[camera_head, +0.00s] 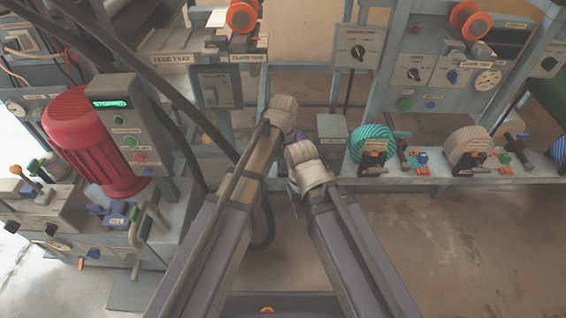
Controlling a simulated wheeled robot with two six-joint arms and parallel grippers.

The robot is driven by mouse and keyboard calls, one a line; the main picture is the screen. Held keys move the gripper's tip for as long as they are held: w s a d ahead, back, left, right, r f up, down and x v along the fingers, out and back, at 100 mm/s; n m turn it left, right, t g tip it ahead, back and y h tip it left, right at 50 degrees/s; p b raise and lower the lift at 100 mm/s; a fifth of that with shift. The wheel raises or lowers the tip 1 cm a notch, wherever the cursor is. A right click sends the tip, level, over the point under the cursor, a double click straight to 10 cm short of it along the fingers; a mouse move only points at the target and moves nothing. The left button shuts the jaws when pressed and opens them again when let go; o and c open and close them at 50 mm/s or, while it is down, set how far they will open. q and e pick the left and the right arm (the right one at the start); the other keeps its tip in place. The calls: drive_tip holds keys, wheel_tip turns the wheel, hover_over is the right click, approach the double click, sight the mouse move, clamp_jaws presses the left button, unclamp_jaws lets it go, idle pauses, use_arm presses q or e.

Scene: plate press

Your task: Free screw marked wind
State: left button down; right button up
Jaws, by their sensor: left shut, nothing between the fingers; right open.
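I cannot make out a screw marked wind; most labels here are too small to read. A teal reel (369,143) and a beige reel (467,146) stand on the grey shelf at right, each with small dark clamp-like fittings and a label in front. My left gripper (299,134) is shut and empty at the middle of the view, left of the teal reel and apart from it. My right gripper (294,190) is open, just below the left one, and holds nothing. The wrists hide much of both grippers' fingers.
A red motor (85,140) and a grey control box (130,125) with a green display stand at left. A grey frame (400,50) with dials and switches rises behind. Black cables hang at left of centre. The floor (450,250) at lower right is clear.

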use_arm(q)
drive_tip(key=shift+a+f+h, duration=0.2)
drive_tip(key=shift+f+h, duration=0.2)
drive_tip(key=shift+h, duration=0.1)
idle(0.4)
drive_tip(key=shift+a+f+h+b, duration=0.25)
drive_tip(key=shift+a+h+b, duration=0.05)
drive_tip(key=shift+h+b, duration=0.4)
wheel_tip(320, 180, down, 6)
drive_tip(key=h+b, duration=0.5)
drive_tip(key=b, duration=0.5)
drive_tip(key=shift+a+h+b, duration=0.15)
drive_tip(key=shift+h+b, duration=0.15)
idle(1.1)
